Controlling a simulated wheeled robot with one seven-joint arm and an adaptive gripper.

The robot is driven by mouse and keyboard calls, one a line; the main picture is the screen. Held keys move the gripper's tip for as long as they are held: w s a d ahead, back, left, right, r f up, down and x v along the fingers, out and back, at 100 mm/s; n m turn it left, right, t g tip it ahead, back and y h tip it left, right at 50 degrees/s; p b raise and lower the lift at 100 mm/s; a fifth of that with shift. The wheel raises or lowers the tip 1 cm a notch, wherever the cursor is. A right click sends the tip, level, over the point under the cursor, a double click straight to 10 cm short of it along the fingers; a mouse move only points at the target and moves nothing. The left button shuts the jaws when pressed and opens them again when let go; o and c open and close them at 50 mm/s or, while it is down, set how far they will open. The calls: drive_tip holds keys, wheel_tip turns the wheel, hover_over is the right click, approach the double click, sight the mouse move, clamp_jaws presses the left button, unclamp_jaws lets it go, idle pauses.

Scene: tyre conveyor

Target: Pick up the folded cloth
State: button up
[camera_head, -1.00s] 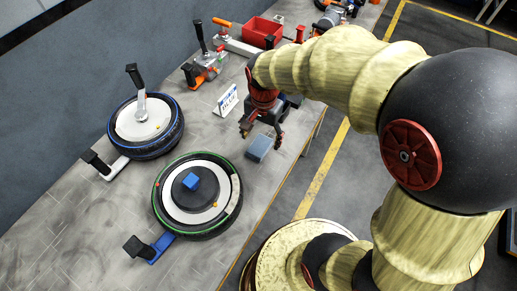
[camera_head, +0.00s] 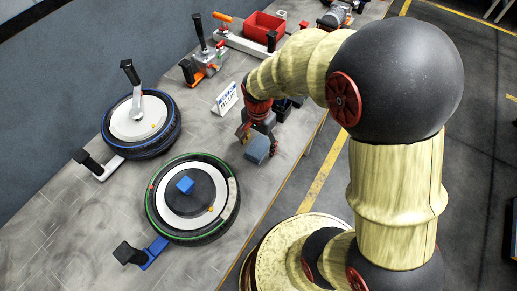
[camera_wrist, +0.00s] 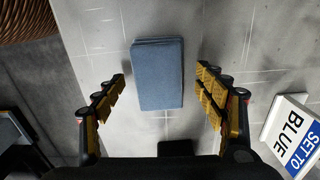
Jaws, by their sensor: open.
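The folded cloth (camera_head: 257,148) is a small blue-grey block on the tiled table near its right edge. In the wrist view the cloth (camera_wrist: 158,75) lies ahead of my fingertips, roughly centred between them. My gripper (camera_head: 258,136) points down close beside the cloth in the head view. In the wrist view my gripper (camera_wrist: 161,84) has its two yellow-padded fingers spread apart with nothing between the pads touching them. I cannot tell the exact height of the fingers over the cloth.
A "set to blue" sign (camera_head: 226,98) stands left of my gripper; it also shows in the wrist view (camera_wrist: 292,135). Two tyre wheels, green-rimmed (camera_head: 160,222) and blue-rimmed (camera_head: 110,130), stand on the left. A red bin (camera_head: 264,27) and a clamp device (camera_head: 204,62) are behind.

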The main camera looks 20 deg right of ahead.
drive_tip(key=shift+c, duration=0.4)
drive_tip(key=c, duration=1.1)
drive_tip(key=shift+c, duration=0.3)
